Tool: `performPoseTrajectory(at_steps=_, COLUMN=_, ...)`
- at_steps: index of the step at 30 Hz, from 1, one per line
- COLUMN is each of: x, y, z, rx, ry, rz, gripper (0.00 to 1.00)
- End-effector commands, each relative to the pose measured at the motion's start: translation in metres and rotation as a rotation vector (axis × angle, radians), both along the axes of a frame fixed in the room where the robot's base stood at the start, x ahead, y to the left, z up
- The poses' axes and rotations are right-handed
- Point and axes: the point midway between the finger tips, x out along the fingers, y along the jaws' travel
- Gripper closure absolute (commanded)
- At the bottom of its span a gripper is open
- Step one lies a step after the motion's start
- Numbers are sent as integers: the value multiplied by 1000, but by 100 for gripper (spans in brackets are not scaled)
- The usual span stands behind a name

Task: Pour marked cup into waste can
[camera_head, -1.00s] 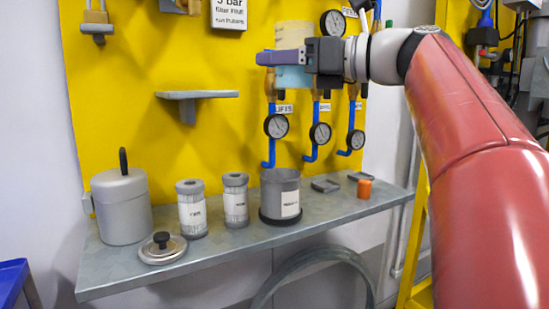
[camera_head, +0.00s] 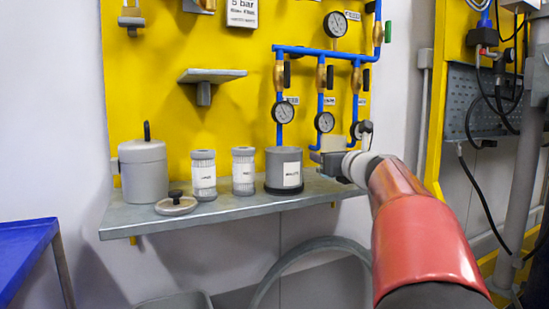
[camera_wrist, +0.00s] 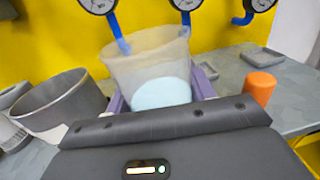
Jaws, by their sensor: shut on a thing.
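My gripper (camera_wrist: 158,96) is shut on a translucent beige cup (camera_wrist: 145,58), with its purple fingers on either side of it. The cup looks about upright, and pale blue contents show in its lower part. I can make out no mark on it. The waste can, a dark grey open can with a white label (camera_head: 284,170), stands on the shelf. In the wrist view the can (camera_wrist: 70,108) is left of the cup, apart from it.
Two labelled filter-like cylinders (camera_head: 203,175) (camera_head: 243,171), a grey lidded pot (camera_head: 143,172) and a loose lid (camera_head: 176,204) stand left on the shelf (camera_head: 230,205). Gauges on blue pipes (camera_head: 325,122) are behind. An orange cylinder (camera_wrist: 259,88) is right of the cup.

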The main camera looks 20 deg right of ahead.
Motion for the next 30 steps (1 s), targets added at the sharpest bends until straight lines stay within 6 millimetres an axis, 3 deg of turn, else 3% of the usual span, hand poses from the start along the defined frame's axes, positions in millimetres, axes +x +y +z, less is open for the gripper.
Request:
performPoseTrajectory(at_steps=17, x=0, y=-5, z=-6, rx=-26, ry=5, rz=-22, gripper=72)
performPoseTrajectory(at_steps=30, x=2, y=5, z=2, rx=-219, ry=43, rz=-22, gripper=72)
